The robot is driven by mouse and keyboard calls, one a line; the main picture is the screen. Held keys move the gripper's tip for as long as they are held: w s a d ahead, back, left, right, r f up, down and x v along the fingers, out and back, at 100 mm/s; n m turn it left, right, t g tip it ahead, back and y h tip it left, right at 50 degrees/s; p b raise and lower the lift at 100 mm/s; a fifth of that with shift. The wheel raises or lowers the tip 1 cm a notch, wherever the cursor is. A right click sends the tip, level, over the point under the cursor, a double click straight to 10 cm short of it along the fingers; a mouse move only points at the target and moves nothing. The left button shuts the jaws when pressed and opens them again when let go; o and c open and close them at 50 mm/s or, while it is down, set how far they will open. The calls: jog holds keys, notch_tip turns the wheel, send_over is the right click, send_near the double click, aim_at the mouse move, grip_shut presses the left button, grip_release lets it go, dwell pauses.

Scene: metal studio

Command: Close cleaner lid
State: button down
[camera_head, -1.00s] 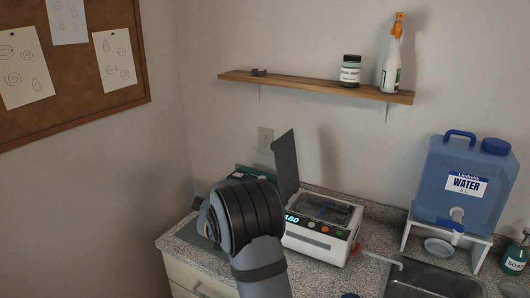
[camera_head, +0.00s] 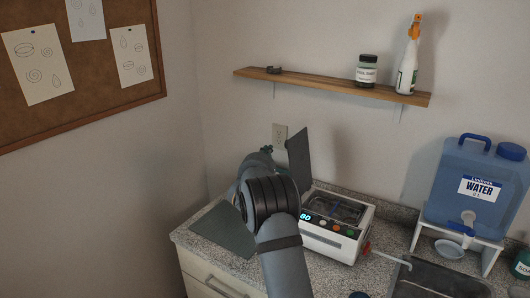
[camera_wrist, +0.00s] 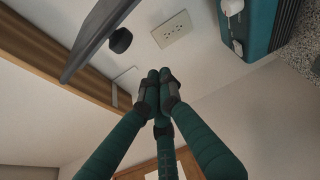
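The cleaner (camera_head: 350,243) is a white box with a lit display and coloured buttons on the counter. Its dark grey lid (camera_head: 299,160) stands raised at the left side, so the top is open. In the wrist view a dark panel (camera_wrist: 95,35) with a black knob, apparently the lid, lies left of my gripper. My gripper (camera_wrist: 160,82) has its teal fingers together, with nothing seen between them. It appears apart from the panel. In the head view my arm largely hides the gripper, left of the lid, and covers the cleaner's left edge.
A wall outlet (camera_head: 280,137) is behind the lid. A wooden shelf (camera_head: 330,87) with bottles is above. A blue water jug (camera_head: 475,190) on a white stand and a sink (camera_head: 440,283) are at right. A dark flat piece (camera_head: 225,230) lies on the counter at left.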

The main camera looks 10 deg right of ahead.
aim_at(295, 164)
jog(key=d, duration=0.1)
jog(key=d+p, duration=0.1)
jog(key=d, duration=0.1)
jog(key=shift+d+r, duration=0.25)
jog(key=shift+d, duration=0.15)
jog(key=shift+d, duration=0.15)
